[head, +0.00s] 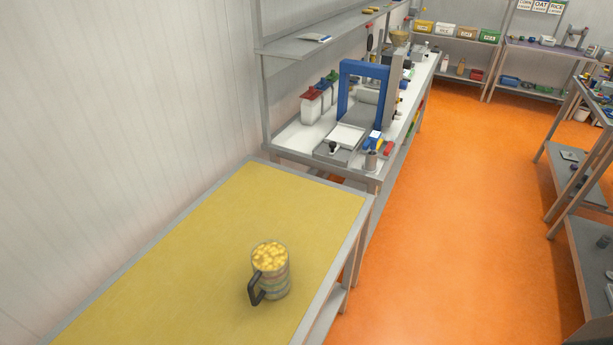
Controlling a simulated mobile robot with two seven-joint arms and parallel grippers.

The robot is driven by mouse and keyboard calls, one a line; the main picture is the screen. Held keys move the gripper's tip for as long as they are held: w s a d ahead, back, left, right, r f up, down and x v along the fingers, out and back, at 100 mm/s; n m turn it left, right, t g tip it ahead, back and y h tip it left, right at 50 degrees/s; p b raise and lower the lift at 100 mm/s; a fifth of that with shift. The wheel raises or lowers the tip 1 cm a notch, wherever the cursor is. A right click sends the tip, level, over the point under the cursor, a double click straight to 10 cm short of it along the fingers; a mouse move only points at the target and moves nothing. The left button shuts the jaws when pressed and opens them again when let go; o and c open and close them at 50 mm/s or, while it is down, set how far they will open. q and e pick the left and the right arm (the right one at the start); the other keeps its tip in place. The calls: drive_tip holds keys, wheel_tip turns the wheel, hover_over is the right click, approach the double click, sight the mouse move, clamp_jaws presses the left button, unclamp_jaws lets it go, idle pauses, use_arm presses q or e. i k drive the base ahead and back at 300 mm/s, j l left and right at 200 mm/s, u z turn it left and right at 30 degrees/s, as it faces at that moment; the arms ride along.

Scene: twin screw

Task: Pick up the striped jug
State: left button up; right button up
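The striped jug (274,279) stands upright on the yellow-topped table (212,246), close to its right edge. It has greenish and pale bands and is filled to the top with yellow pieces. Its dark handle (255,288) points to the lower left. Neither of my grippers is in the head view, and nothing touches the jug.
The yellow tabletop around the jug is bare. Behind it stands a bench with a blue frame device (362,89) and red-lidded containers (312,103). A wall bounds the left. Orange floor (446,207) lies open to the right, with shelving (580,170) beyond.

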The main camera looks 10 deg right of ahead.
sight(269, 258)
drive_tip(key=z, duration=4.55)
drive_tip(key=u, duration=4.45)
drive_tip(key=i+l+u, duration=0.25)
drive_tip(key=l, duration=0.3)
drive_tip(key=i, duration=0.1)
